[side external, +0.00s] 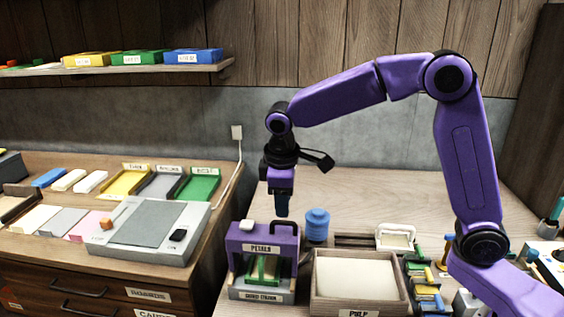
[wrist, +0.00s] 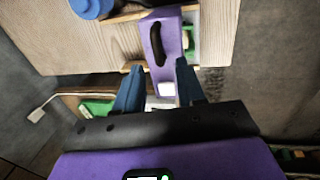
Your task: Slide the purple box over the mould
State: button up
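The purple box (side external: 262,247), labelled "PETALS", stands upright at the front left of the right-hand table. My gripper (side external: 282,212) is above the box's rear right, pointing down. In the wrist view my gripper (wrist: 158,74) has its two dark fingers apart with nothing held between them.
A blue round container (side external: 317,226) stands close to the right of the box. A wooden tray labelled "PULP" (side external: 316,297) is at the front right. A white block (side external: 254,226) shows at the box's top left. The table behind is clear.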

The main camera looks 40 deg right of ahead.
notch_tip(320, 180, up, 12)
jog(key=s+a, duration=0.1)
jog(key=shift+s+a+f, duration=0.2)
jog(key=shift+s+a, duration=0.1)
jog(key=shift+s, duration=0.05)
jog(key=s+d+f+n, duration=0.1)
jog(key=s+d+f, duration=0.2)
jog(key=s, duration=0.7)
jog(key=s+d+f+n+g+y, duration=0.1)
jog(key=s+d+f, duration=0.2)
jog(key=s+f, duration=0.3)
jog(key=s+d+f+n+y, duration=0.1)
jog(key=s+d+f, duration=0.3)
jog(key=s, duration=0.9)
jog(key=shift+s+f+n, duration=0.3)
jog(key=shift+f, duration=0.2)
